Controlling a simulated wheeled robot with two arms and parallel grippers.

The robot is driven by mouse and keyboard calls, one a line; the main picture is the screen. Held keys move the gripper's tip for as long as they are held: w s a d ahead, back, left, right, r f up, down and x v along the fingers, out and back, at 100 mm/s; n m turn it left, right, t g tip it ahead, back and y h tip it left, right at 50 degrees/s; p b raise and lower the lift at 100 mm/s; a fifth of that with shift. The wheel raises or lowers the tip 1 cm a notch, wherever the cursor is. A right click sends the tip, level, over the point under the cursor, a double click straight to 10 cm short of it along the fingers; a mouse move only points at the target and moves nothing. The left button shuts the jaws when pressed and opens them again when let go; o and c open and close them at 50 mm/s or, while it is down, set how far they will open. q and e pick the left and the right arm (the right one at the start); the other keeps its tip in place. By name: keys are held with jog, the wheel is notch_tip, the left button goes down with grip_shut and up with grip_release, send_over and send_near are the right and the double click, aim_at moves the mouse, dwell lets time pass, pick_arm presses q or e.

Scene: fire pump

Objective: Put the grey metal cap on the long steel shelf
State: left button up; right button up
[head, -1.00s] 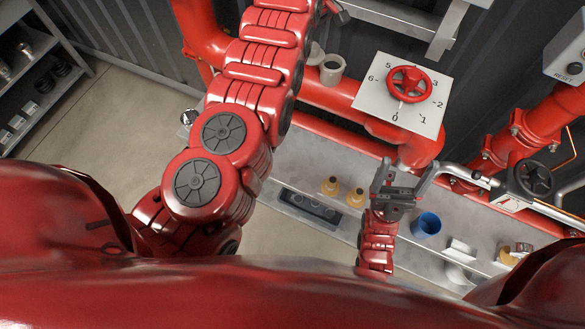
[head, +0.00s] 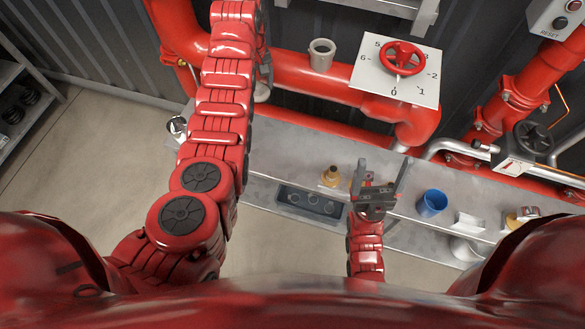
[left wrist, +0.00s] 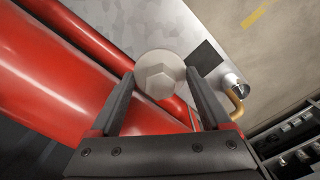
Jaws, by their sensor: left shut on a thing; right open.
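The grey metal cap (left wrist: 157,76) has a hexagonal boss and sits between the fingers of my left gripper (left wrist: 161,84), which is shut on it. In the head view, part of the cap (head: 262,92) shows beside my left arm, in front of the red pipe; my arm hides most of that gripper. The long steel shelf (head: 285,150) runs below the pipe. In the left wrist view the shelf (left wrist: 150,25) lies beyond the cap, with a gap that I cannot judge. My right gripper (head: 383,168) is open and empty above the shelf's front part.
An open pipe stub (head: 321,55) stands on the red pipe (head: 300,72). A chrome fitting (head: 177,125) is at the shelf's left end. The shelf's left stretch looks clear.

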pick_arm(q)
jog(key=s+d+f+n+b, duration=0.1)
jog(key=s+d+f+n, duration=0.5)
jog(key=s+f, duration=0.55)
jog(key=s+d+f+n+b, duration=0.1)
jog(key=s+d+f+n, duration=0.45)
jog(key=s+f, duration=0.65)
jog(key=w+b, duration=0.2)
jog(key=w, duration=0.1)
jog(key=w+b, duration=0.2)
jog(key=w, duration=0.1)
jog(key=w+a+b, duration=0.1)
jog(key=w+b, duration=0.1)
jog(key=w, duration=0.1)
jog(key=shift+w+f, duration=0.1)
jog(key=shift+f, duration=0.05)
jog(key=w, duration=0.4)
jog(key=shift+a+r, duration=0.3)
jog(key=shift+w+a+f, duration=0.1)
jog(key=shift+w, duration=0.45)
notch_tip(320, 180, down, 3)
jog(key=shift+r+p, duration=0.1)
jog(key=shift+p, duration=0.5)
jog(key=shift+f, duration=0.35)
